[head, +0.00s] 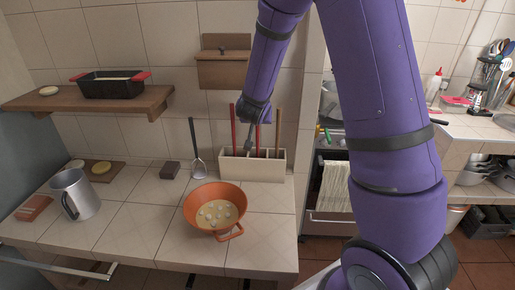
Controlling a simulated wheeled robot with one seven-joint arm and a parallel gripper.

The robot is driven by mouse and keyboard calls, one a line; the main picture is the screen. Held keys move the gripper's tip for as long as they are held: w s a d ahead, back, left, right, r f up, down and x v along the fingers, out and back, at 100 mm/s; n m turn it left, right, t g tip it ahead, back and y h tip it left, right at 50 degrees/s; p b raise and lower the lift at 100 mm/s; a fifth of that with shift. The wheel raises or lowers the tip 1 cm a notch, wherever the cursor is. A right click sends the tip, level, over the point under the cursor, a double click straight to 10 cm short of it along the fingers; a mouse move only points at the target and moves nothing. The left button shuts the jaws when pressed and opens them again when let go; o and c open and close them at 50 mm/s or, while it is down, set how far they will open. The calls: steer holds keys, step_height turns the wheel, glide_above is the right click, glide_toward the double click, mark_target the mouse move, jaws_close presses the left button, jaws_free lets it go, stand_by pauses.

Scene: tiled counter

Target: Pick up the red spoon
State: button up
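A cream utensil holder (252,166) stands at the back of the tiled counter. A long red handle (233,130) stands upright at its left side. A second red handle (258,145) stands near its middle, partly covered by my gripper. Whether either belongs to the red spoon cannot be told, as their lower ends are hidden in the holder. My gripper (250,142) points down just above the holder, between the two red handles and close to the middle one. Its fingers are small and dark here, so their opening and any contact cannot be made out.
A wooden handle (278,132) stands at the holder's right. An orange pan (198,220) stands in front, a metal pitcher (82,199) at left. A wooden shelf (60,102) carries a black loaf tin (110,86).

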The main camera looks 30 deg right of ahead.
steer(key=shift+w+d, duration=0.1)
jaws_close()
steer(key=shift+r, duration=0.1)
stand_by(0.4)
